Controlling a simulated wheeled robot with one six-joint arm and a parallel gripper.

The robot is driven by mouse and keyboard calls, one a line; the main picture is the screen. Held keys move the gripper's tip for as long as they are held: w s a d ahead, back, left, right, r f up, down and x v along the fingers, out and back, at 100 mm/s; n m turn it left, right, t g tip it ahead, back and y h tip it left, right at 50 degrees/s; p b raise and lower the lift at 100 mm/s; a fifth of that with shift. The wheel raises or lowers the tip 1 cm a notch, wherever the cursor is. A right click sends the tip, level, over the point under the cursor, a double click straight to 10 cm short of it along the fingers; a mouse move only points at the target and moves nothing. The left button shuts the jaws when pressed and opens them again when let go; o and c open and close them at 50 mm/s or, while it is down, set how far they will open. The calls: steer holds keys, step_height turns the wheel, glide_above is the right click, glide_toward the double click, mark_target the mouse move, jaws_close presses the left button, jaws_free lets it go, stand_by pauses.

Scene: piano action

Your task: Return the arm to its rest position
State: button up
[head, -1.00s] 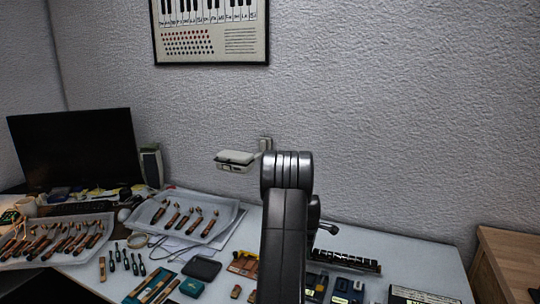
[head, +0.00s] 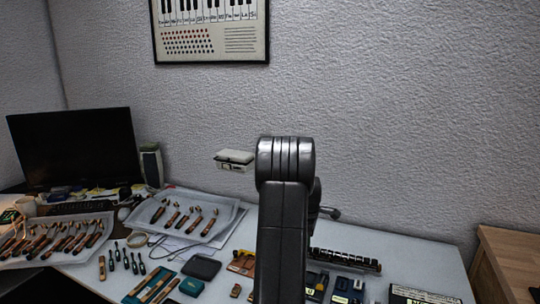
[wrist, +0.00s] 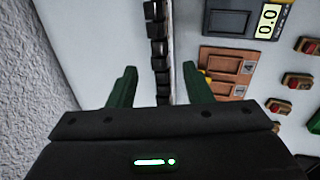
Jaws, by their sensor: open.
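My arm rises in front of the table in the head view, its dark links covering part of the tabletop. My gripper (wrist: 160,88) shows in the wrist view, with two green fingers spread apart and nothing between them. Beyond the fingers is a dark row of blocks (wrist: 158,50) on a rail, with the white table (wrist: 105,40) around it. In the head view this dark row (head: 345,260) lies right of my arm, near the wall. The fingers themselves are hidden behind my arm in the head view.
A left tray (head: 62,262) and a second tray (head: 232,222) hold wooden-handled tools. A monitor (head: 72,148) and a speaker (head: 150,163) stand at the left. A white box (head: 234,160) is on the wall behind. A wooden cabinet (head: 512,262) is at the right.

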steer(key=x, duration=0.6)
steer(key=shift+w+f, duration=0.1)
steer(key=shift+f, duration=0.25)
steer(key=shift+w+d+f+p, duration=0.1)
steer(key=shift+w+f+p, duration=0.1)
steer(key=shift+p, duration=0.4)
steer(key=g+p, duration=0.1)
steer(key=p, duration=0.1)
steer(key=shift+w+r+p, duration=0.1)
steer(key=shift+r+p, duration=0.1)
steer(key=shift+p, duration=0.2)
